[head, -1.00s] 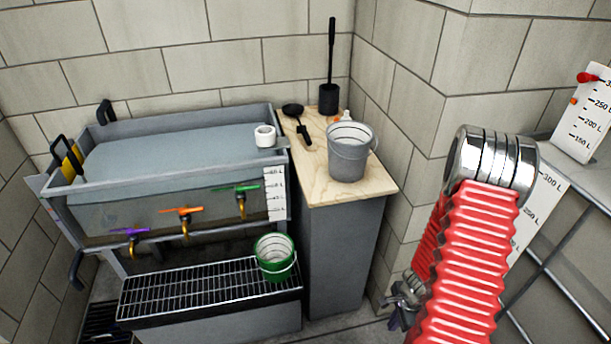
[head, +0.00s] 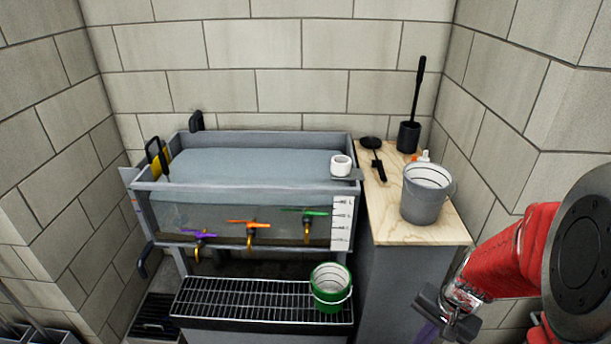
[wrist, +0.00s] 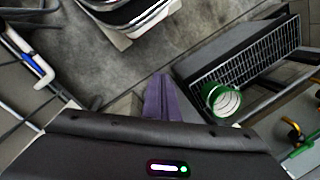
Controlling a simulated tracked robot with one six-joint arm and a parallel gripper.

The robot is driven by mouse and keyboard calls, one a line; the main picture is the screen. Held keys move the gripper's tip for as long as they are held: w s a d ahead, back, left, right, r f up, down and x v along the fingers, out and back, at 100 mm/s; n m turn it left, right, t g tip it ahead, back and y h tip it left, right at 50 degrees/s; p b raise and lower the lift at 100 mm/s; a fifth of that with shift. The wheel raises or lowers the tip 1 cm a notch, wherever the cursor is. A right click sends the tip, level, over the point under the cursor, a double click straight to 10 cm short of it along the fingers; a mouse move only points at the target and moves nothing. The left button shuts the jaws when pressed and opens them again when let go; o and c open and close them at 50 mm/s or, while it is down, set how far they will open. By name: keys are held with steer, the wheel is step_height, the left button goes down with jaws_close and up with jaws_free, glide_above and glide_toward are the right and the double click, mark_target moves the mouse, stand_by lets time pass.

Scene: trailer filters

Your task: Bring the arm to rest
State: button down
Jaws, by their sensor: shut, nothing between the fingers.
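My red arm (head: 515,250) enters the head view at the lower right, bent with its elbow near the right edge. My gripper (head: 450,318) hangs at the lower end of it, in front of the grey cabinet below the wooden top. In the wrist view my gripper's purple fingers (wrist: 160,98) are together with nothing between them. They point over the bare grey floor (wrist: 110,70), left of the green bucket. The gripper touches nothing that I can see.
A grey tank (head: 250,185) with purple, orange and green valves stands at the back. A green bucket (head: 331,290) sits on the black grate (head: 240,300). A grey bucket (head: 425,195) and a black brush holder (head: 408,137) stand on the wooden top (head: 385,232).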

steer(key=s+a+r+n+t, duration=0.1)
steer(key=s+a+r+n, duration=0.1)
steer(key=r, duration=0.5)
steer(key=s+a+r+n+t+h, duration=0.1)
steer(key=s+a+r+n+t, duration=0.1)
steer(key=a+r, duration=0.3)
steer(key=s+a+r+n+t+h, duration=0.1)
steer(key=s+a+r+n+t, duration=0.1)
steer(key=r, duration=0.9)
steer(key=a+n, duration=0.1)
steer(key=n, duration=0.1)
steer(key=shift+a+n, duration=0.3)
steer(key=shift+a, duration=0.1)
steer(key=c, duration=2.5)
jaws_free()
steer(key=shift+c, duration=0.2)
steer(key=o, duration=0.8)
